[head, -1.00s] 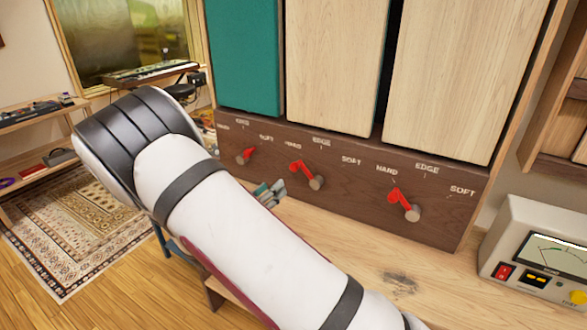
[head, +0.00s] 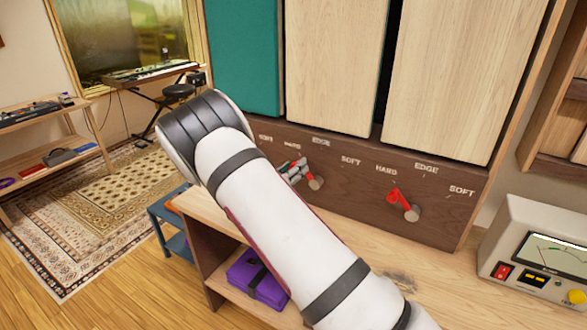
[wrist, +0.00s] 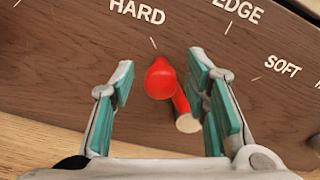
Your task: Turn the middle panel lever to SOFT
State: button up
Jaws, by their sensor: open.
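The middle panel lever is red with a grey pivot (head: 316,184), on the dark wooden panel (head: 350,205); my gripper partly covers it in the head view. In the wrist view the red lever (wrist: 160,78) points up-left from its pivot towards HARD (wrist: 137,11). EDGE (wrist: 238,10) is at the top and SOFT (wrist: 283,68) to the right. My gripper (wrist: 162,78) is open, with one teal-padded finger on each side of the lever. A gap shows on the left; the right finger is close to the pivot, contact unclear. It also shows in the head view (head: 292,171).
Another red lever (head: 398,198) stands to the right, also towards HARD. My arm hides the panel's left part. A meter box (head: 535,258) stands on the wooden bench (head: 430,285) at right. A purple folded item (head: 258,280) lies on the shelf below.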

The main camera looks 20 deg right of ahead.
jog(key=shift+d, duration=0.1)
grip_shut()
jog(key=shift+r, duration=0.1)
dwell(0.3)
jog(key=shift+s+d+m+p, duration=1.4)
jog(key=shift+m+p, duration=0.85)
jog(key=shift+m, duration=0.75)
jog(key=shift+s+d+m+p, duration=1)
jog(key=shift+s+m+p, duration=1.05)
jog(key=shift+m, duration=0.95)
jog(key=shift+s+d+m+p, duration=1.3)
jog(key=shift+m+p, duration=1.15)
jog(key=shift+m, duration=0.55)
jog(key=shift+s+a, duration=0.1)
